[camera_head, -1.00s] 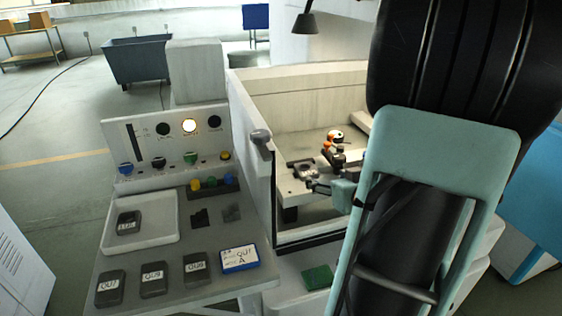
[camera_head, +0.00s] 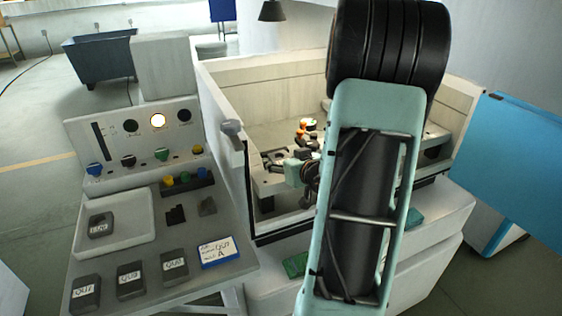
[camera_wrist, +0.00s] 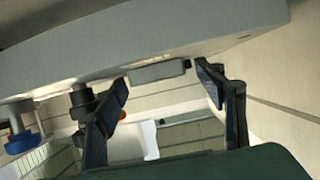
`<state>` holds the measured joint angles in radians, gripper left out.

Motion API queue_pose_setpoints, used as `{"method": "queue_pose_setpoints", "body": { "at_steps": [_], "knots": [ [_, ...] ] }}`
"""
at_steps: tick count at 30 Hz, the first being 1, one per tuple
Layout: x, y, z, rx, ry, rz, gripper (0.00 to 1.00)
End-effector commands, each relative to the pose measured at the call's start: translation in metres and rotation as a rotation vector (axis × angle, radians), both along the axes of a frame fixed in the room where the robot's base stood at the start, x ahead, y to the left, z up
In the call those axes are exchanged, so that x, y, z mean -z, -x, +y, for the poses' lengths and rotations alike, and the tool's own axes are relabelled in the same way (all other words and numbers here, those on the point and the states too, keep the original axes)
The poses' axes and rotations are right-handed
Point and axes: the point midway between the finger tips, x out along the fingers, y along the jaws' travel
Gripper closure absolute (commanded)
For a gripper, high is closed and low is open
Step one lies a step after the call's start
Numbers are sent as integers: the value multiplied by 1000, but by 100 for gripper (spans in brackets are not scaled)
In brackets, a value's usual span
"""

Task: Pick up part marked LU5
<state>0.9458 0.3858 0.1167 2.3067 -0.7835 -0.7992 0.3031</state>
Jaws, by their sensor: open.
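My gripper (camera_wrist: 163,84) is open in the wrist view, its two dark fingers apart. A grey block (camera_wrist: 158,71) sits at the edge of a pale beam (camera_wrist: 60,72), ahead of and between the fingertips; I cannot read any mark on it. In the head view my gripper is inside the machine's tank, partly hidden by my own arm. A dark part (camera_head: 100,225) lies in the white tray (camera_head: 148,220); its label is too blurred to read surely as LU5.
Several dark labelled parts, one of them (camera_head: 131,280), lie along the bench front beside a blue-edged card (camera_head: 217,251). A control panel (camera_head: 135,145) stands behind the tray. The tank wall (camera_head: 225,120) borders my arm. A blue panel (camera_head: 520,170) stands at right.

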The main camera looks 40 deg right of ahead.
Motion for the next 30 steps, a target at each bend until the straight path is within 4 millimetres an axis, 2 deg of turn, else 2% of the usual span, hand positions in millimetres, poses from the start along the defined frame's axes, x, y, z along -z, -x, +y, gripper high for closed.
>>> {"method": "queue_pose_setpoints", "body": {
  "at_steps": [8,25,30],
  "knots": [
    [1,-3,-1,1,1,-1,36],
    [1,-3,-1,1,-1,0,99],
    [-1,-4,-1,1,2,-5,99]
  ]
}}
